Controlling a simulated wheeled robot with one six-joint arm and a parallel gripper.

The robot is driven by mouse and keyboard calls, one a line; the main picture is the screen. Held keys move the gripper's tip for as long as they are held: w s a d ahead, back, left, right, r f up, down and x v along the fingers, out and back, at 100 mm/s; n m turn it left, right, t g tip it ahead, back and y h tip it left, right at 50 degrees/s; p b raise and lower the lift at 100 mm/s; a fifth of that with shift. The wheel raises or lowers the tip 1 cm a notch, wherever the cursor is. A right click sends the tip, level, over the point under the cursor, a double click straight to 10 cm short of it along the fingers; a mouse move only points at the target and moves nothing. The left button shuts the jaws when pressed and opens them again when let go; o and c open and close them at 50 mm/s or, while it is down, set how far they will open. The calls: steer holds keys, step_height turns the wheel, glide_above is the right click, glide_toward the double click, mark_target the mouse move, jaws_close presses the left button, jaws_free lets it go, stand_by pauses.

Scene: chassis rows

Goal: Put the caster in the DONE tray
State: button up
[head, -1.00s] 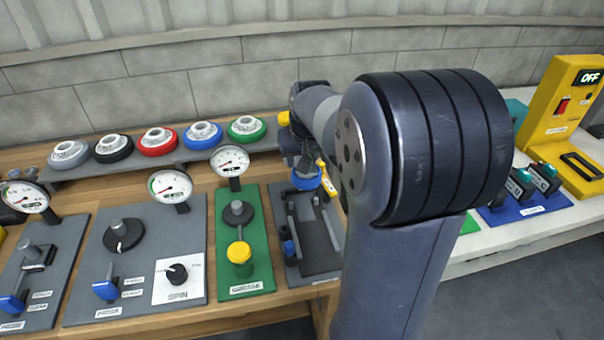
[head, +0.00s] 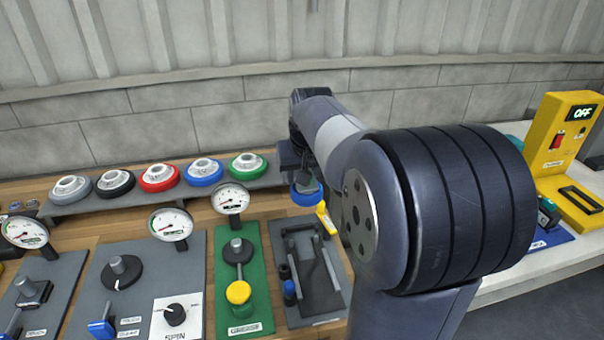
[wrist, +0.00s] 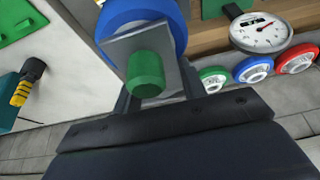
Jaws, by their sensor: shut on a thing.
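The caster shows in the wrist view as a blue wheel (wrist: 181,25) with a grey square plate and a green stem (wrist: 146,74). My gripper (head: 303,178) is shut on the caster at its plate. In the head view the caster (head: 306,197) hangs below my gripper, above the back of the bench, with its plate mostly hidden. I cannot read a DONE label anywhere. A green flat thing (wrist: 20,27) at the upper left of the wrist view may be a tray, but I cannot tell.
Several coloured wheels sit on a rear shelf. A yellow OFF box (head: 565,140) stands on the right.

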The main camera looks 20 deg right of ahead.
steer(key=shift+r+p, duration=1.75)
steer(key=shift+r, duration=0.45)
